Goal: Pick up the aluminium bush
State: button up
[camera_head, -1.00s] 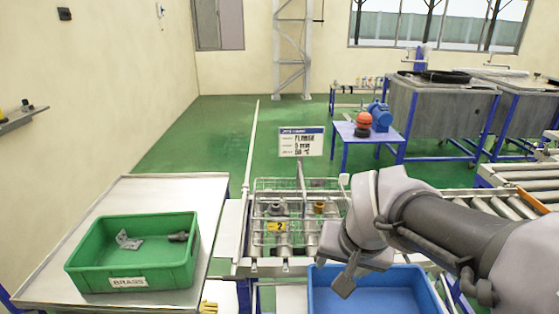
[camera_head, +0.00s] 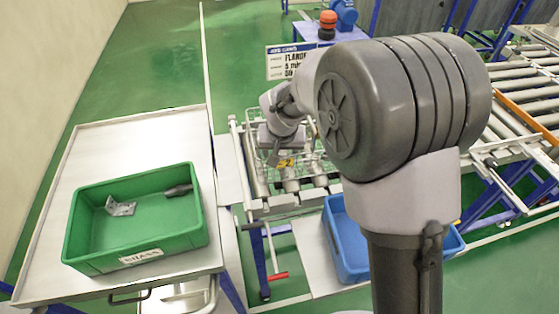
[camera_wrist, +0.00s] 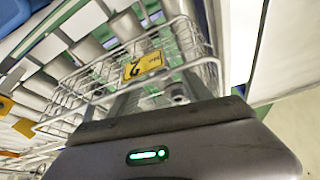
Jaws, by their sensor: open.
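A wire basket (camera_head: 310,168) with a yellow number tag (camera_head: 286,162) sits on the roller conveyor. It also shows in the wrist view (camera_wrist: 95,88), with its tag (camera_wrist: 145,65). A grey, round, hollow part (camera_wrist: 178,93), which looks like the aluminium bush, lies in the basket, partly hidden behind my gripper's body. My gripper (camera_head: 273,157) is open and hangs over the left part of the basket in the head view, apart from the bush as far as I can tell. My arm hides much of the basket there.
A green crate (camera_head: 135,250) on the metal table (camera_head: 95,150) at left holds a grey bracket (camera_head: 121,208) and a dark cylindrical part (camera_head: 179,190). A sign (camera_head: 290,62) stands behind the basket.

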jog(key=x, duration=0.3)
jog(key=shift+w+a+f, duration=0.1)
jog(key=shift+w+f, duration=0.15)
jog(key=shift+f, duration=0.05)
jog(key=shift+s, duration=0.1)
jog(key=shift+r, duration=0.1)
jog(key=shift+c, duration=0.3)
grip_shut()
